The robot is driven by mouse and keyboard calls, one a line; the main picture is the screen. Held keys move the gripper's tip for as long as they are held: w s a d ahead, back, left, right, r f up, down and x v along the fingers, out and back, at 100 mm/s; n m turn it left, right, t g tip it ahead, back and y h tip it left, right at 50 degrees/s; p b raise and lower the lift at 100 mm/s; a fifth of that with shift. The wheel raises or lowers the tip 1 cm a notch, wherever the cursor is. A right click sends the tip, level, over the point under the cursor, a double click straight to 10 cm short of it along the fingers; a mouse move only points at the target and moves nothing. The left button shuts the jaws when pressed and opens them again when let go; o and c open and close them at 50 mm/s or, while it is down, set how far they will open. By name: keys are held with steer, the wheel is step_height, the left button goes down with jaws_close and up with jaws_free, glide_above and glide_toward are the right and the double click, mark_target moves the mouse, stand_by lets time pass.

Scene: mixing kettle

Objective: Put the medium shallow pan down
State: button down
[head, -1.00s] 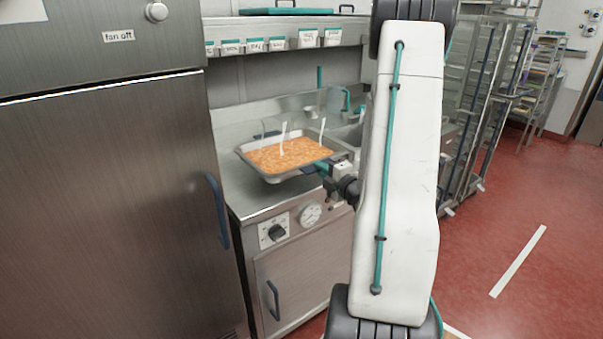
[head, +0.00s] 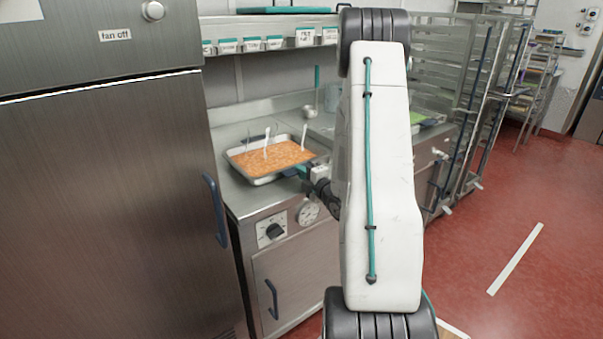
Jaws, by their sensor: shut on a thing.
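The medium shallow pan (head: 243,171) is a shallow metal tray filled with an orange, lumpy food. It is over the steel counter (head: 241,200) to the left of my arm and looks about level. White upright pieces stand in or behind the food. My gripper (head: 306,171) is shut on the pan at its right front edge; my arm hides part of the wrist. I cannot tell whether the pan's underside touches the counter.
A tall steel cabinet (head: 110,200) with a dark handle stands close on the left. A shelf with labelled bins (head: 265,43) runs above the counter. A dial and a knob (head: 271,231) are on the counter's front. Wire racks (head: 490,110) stand at the right.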

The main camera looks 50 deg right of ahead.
steer(key=c, duration=1.6)
jaws_free()
steer(key=shift+o, duration=0.2)
